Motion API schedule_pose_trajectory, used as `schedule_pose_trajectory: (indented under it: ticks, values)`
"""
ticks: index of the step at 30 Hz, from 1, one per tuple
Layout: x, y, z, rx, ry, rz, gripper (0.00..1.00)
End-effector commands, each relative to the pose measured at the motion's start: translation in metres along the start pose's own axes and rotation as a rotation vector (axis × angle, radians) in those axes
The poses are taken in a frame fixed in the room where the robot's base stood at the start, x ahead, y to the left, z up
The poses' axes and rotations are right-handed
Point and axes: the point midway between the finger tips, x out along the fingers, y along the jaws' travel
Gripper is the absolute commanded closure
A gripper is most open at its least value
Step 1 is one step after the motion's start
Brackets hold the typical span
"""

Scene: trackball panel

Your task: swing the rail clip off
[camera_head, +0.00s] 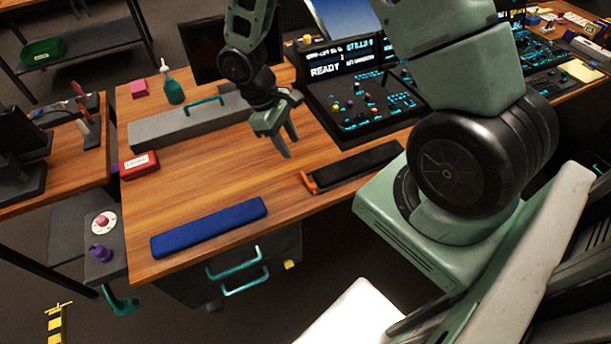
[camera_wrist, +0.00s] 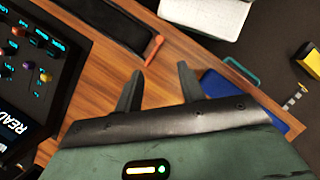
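A black bar (camera_head: 356,167) lies on the wooden desk near its front edge, with a small orange piece (camera_head: 309,182) at its left end. The orange piece looks like the rail clip, though its shape is too small to be sure. In the wrist view the black bar (camera_wrist: 112,22) and the orange piece (camera_wrist: 154,48) lie beyond my fingertips. My gripper (camera_head: 288,146) hangs above the desk, up and left of the orange piece, apart from it. In the wrist view my gripper's two fingers (camera_wrist: 158,82) are spread with only desk visible between them.
A blue pad (camera_head: 209,228) lies at the front left of the desk. A lit control panel (camera_head: 362,108) stands behind the bar. A grey box (camera_head: 190,123), red box (camera_head: 140,165) and green bottle (camera_head: 174,90) sit at the back left. The desk middle is clear.

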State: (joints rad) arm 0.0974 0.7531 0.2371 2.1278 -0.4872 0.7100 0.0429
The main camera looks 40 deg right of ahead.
Motion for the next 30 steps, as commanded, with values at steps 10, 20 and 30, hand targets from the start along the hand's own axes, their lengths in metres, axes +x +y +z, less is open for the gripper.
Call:
schedule_pose_trajectory:
  ticks: [10,20,30]
  values:
    - [0.074,-0.001,0.001,-0.002,-0.006,-0.002,0.61]
    - [0.129,-0.001,0.000,-0.002,-0.003,0.000,0.61]
    - [0.142,0.000,0.000,-0.001,0.001,0.000,0.61]
